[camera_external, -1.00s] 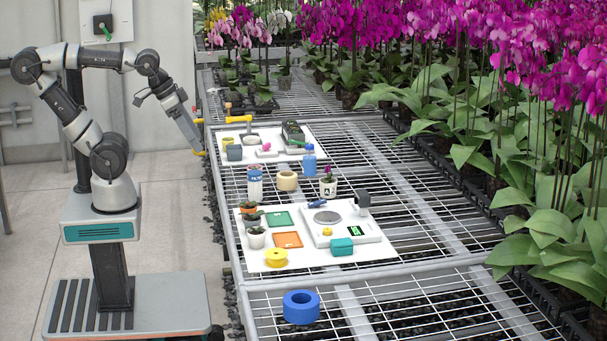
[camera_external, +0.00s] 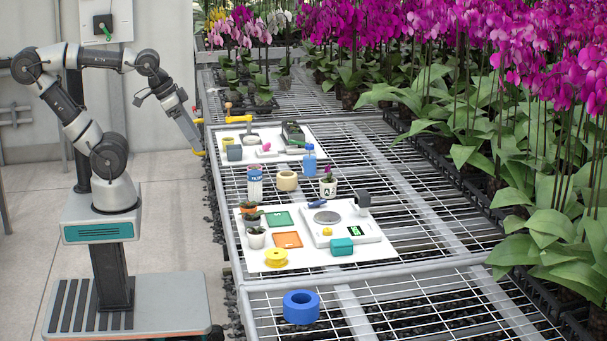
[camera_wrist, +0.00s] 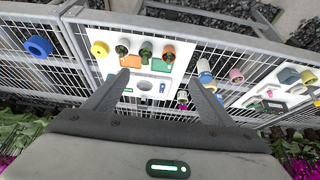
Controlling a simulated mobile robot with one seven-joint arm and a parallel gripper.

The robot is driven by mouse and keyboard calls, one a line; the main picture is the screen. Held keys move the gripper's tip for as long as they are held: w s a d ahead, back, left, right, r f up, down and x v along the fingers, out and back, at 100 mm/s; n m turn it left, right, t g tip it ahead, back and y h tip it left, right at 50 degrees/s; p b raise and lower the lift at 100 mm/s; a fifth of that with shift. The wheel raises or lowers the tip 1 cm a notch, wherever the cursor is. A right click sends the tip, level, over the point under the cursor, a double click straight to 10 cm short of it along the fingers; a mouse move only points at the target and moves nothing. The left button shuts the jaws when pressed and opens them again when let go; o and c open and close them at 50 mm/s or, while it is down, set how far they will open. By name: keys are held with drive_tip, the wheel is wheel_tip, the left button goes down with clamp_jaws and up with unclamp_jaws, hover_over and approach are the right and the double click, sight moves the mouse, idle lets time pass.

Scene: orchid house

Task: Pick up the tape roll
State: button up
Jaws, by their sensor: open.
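A thick blue ring (camera_external: 301,307), which looks like a tape roll, lies flat on the wire bench at the near end. It also shows at the upper left of the wrist view (camera_wrist: 38,46). A beige roll (camera_external: 287,181), also like tape, sits on the mesh between the two white boards; I cannot tell which is meant. My gripper (camera_wrist: 158,78) is open and empty, its fingers apart in the wrist view. In the external view my gripper (camera_external: 198,138) hangs at the bench's left edge, well away from both rolls.
The near white board (camera_external: 365,256) holds a scale, small pots, coloured squares and a yellow spool (camera_external: 276,258). Orchids line the right. Bare mesh surrounds the blue ring.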

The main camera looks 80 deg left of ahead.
drive_tip(key=n+g+p, duration=0.1)
drive_tip(key=n+p, duration=0.1)
drive_tip(key=n, duration=3.3)
hover_over(287, 174)
drive_tip(key=s, duration=0.6)
wheel_tip(287, 174, down, 9)
drive_tip(key=b+x, duration=0.1)
drive_tip(key=x, duration=0.3)
drive_tip(key=b+x, duration=0.1)
drive_tip(key=x, duration=0.3)
drive_tip(key=b+x, duration=0.1)
drive_tip(key=x, duration=0.3)
drive_tip(key=shift+s+a+f+b, duration=0.2)
drive_tip(key=shift+s+b, duration=0.1)
drive_tip(key=shift+s, duration=0.05)
drive_tip(key=shift+b+x, duration=1)
drive_tip(key=shift+x, duration=1.95)
drive_tip(key=shift+d+r, duration=0.1)
drive_tip(key=shift+d, duration=0.05)
drive_tip(key=shift+c, duration=0.6)
